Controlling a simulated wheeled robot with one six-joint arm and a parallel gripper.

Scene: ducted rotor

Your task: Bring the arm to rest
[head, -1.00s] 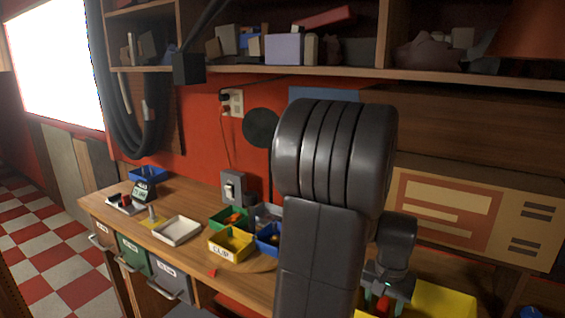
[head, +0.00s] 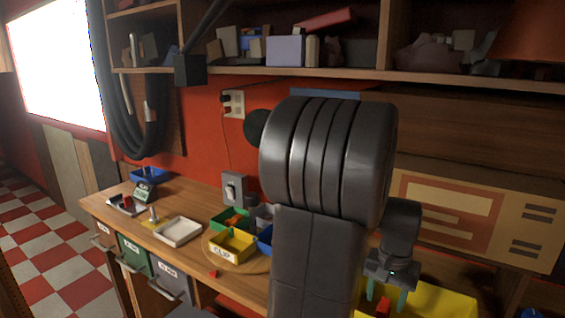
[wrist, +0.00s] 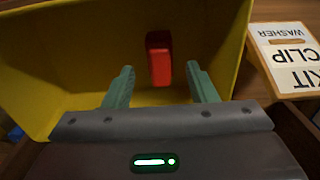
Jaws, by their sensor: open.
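My gripper (head: 386,296) is at the lower right in the head view, over the yellow bin (head: 440,301). In the wrist view its two green fingers (wrist: 160,88) are apart, with nothing held between them. A red block (wrist: 159,58) shows inside the yellow bin (wrist: 60,60), beyond the fingertips and apart from them. My dark arm covers the middle of the head view and hides part of the bench.
A card reading WASHER, CLIP, KIT (wrist: 288,55) lies right of the bin. The wooden bench holds a yellow CLIP bin (head: 232,247), a white tray (head: 178,231) and a small red piece (head: 213,274). A shelf (head: 330,73) runs above.

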